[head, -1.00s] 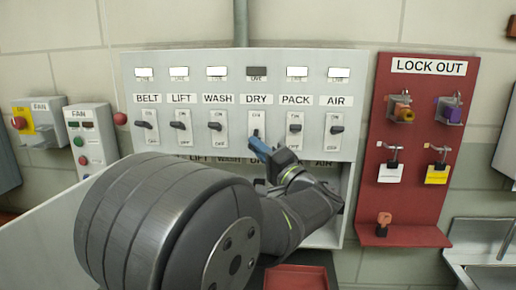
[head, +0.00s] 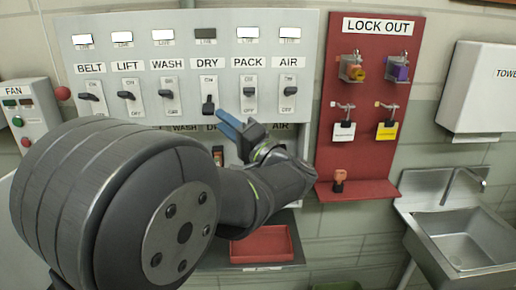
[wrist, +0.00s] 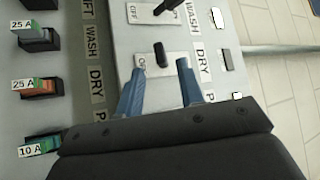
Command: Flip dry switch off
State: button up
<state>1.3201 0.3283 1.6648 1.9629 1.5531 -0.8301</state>
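The dry switch (head: 208,103) is a black lever on a white plate under the DRY label (head: 206,62). Its lever points down, toward the lower end of the plate. The lamp above it (head: 205,33) is dark. My gripper (head: 226,121) has blue fingers and sits just below and right of this switch. In the wrist view the black lever (wrist: 161,55) stands beyond the fingertips, roughly in line with the gap between them. The gripper (wrist: 160,69) is open and empty, and the fingers appear clear of the lever.
Neighbouring wash (head: 166,93) and pack (head: 249,91) switches flank it closely; their lamps are lit white. Tagged breakers (wrist: 38,86) sit lower in the panel.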

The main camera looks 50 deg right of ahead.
aim_at(212, 111)
jog(key=v, duration=1.2)
jog(key=shift+s, duration=0.25)
jog(key=shift+w, duration=0.1)
jog(key=x, duration=1.7)
jog(key=shift+w, duration=0.15)
